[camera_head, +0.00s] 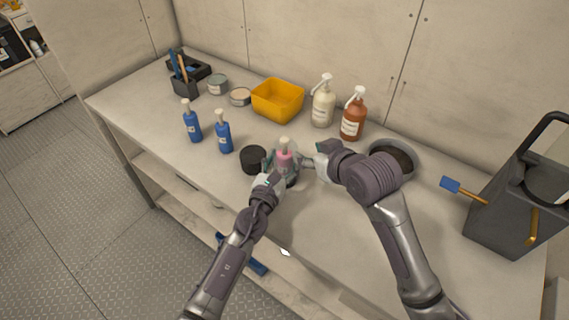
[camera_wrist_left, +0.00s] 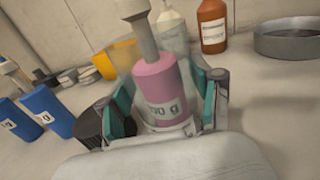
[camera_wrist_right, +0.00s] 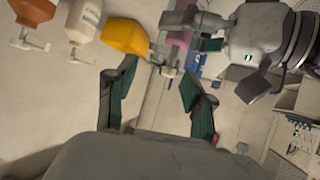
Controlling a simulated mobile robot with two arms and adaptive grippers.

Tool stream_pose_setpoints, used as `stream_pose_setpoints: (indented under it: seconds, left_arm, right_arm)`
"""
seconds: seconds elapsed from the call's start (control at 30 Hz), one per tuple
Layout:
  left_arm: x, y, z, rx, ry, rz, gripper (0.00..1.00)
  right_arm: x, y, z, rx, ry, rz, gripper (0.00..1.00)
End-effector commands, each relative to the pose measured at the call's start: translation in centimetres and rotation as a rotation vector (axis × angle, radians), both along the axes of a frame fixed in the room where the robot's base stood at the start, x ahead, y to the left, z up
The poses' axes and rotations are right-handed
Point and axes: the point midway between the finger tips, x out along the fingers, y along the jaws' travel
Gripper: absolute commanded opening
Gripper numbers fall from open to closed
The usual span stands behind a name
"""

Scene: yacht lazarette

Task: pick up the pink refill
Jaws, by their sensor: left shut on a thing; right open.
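The pink refill (camera_head: 284,160) is a small pink bottle with a grey-beige top, near the middle of the bench. My left gripper (camera_head: 277,178) is shut on it. In the left wrist view the refill (camera_wrist_left: 160,85) stands between the two fingers (camera_wrist_left: 162,105), slightly tilted, with its label partly showing. A see-through shape shows around and behind it; I cannot tell what it is. My right gripper (camera_head: 312,164) is open just right of the refill. In the right wrist view its fingers (camera_wrist_right: 155,90) are apart and empty, and the refill (camera_wrist_right: 180,38) is beyond them, partly hidden.
A black round lid-like thing (camera_head: 253,159) is close left of the refill. Two blue bottles (camera_head: 223,134) stand further left. A yellow bin (camera_head: 277,100), cream (camera_head: 323,103) and brown (camera_head: 353,117) pump bottles stand behind. A grey round dish (camera_head: 397,157) is right, behind my right arm.

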Motion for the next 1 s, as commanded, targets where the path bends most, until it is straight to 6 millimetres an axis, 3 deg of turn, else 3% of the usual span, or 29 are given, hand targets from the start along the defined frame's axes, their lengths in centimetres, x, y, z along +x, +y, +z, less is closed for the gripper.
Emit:
stream_pose_setpoints:
  seconds: [0.2,0.37,0.7,1.0]
  left_arm:
    - [0.0,0.0,-0.1,0.000,0.001,0.000,0.16]
    - [0.0,0.0,-0.1,0.000,0.001,0.000,0.16]
    - [0.0,0.0,0.0,0.000,0.000,0.000,0.16]
    - [0.0,0.0,0.0,0.000,0.001,0.000,0.16]
  right_arm:
    - [-3.2,2.0,0.1,0.096,-0.151,-0.121,0.53]
    - [-4.3,2.9,0.8,0.141,-0.210,-0.143,0.53]
    - [0.4,4.6,-0.6,0.147,-0.221,-0.147,0.53]
    - [2.9,5.2,-1.2,0.146,-0.221,-0.147,0.53]
